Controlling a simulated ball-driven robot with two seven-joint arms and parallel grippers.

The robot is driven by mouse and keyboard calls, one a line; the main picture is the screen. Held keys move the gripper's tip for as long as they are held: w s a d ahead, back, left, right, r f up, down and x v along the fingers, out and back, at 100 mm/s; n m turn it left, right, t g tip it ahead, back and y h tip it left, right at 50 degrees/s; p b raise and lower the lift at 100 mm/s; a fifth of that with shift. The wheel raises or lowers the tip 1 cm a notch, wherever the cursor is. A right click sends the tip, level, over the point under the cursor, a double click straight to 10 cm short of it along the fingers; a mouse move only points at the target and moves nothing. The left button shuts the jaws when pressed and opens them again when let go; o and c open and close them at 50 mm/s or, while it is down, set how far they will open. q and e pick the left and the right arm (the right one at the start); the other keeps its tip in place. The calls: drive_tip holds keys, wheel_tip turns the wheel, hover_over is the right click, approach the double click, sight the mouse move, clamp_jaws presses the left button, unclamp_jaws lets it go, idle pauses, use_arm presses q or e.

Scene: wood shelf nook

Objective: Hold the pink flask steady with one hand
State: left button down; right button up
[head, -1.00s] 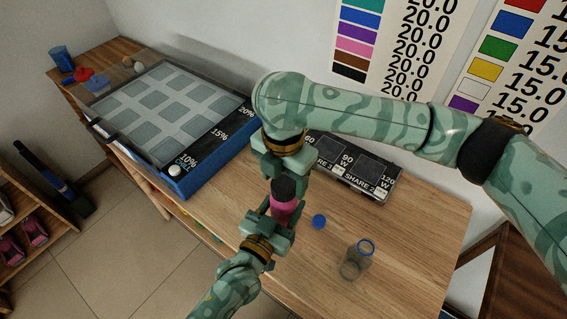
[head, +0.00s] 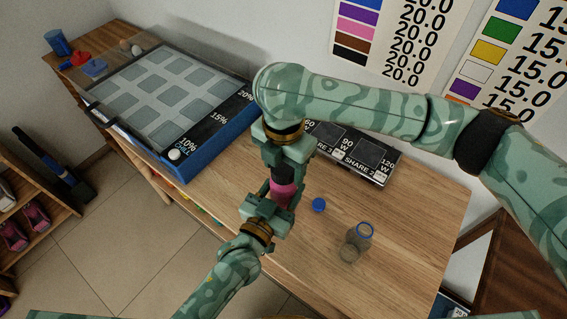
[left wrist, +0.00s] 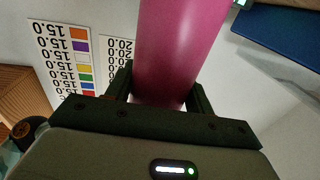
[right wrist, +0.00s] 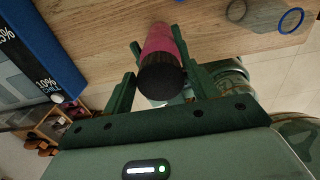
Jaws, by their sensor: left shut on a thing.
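The pink flask (head: 283,193) with a black cap (head: 284,173) is held upright or nearly so above the wooden desk. My left gripper (head: 268,207) is shut around its pink body from below, and the body fills the space between the fingers in the left wrist view (left wrist: 180,45). My right gripper (head: 286,156) is just above the cap, pointing down at it. In the right wrist view, the black cap (right wrist: 160,76) lies between the two spread fingers, with a gap showing at its sides. Part of the flask is hidden by the grippers in the head view.
A blue round lid (head: 319,205) and a clear bottle with a blue rim (head: 357,244) are on the desk (head: 405,215) to the right. A large blue-sided panel case (head: 205,150) is at the left. A dark charging box (head: 370,158) stands behind. The desk's front right is clear.

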drive_tip(key=shift+o, duration=0.6)
drive_tip(key=shift+r, duration=0.1)
wheel_tip(320, 180, up, 12)
use_arm(q)
drive_tip(key=shift+c, duration=2.4)
unclamp_jaws()
drive_tip(key=shift+s, duration=0.1)
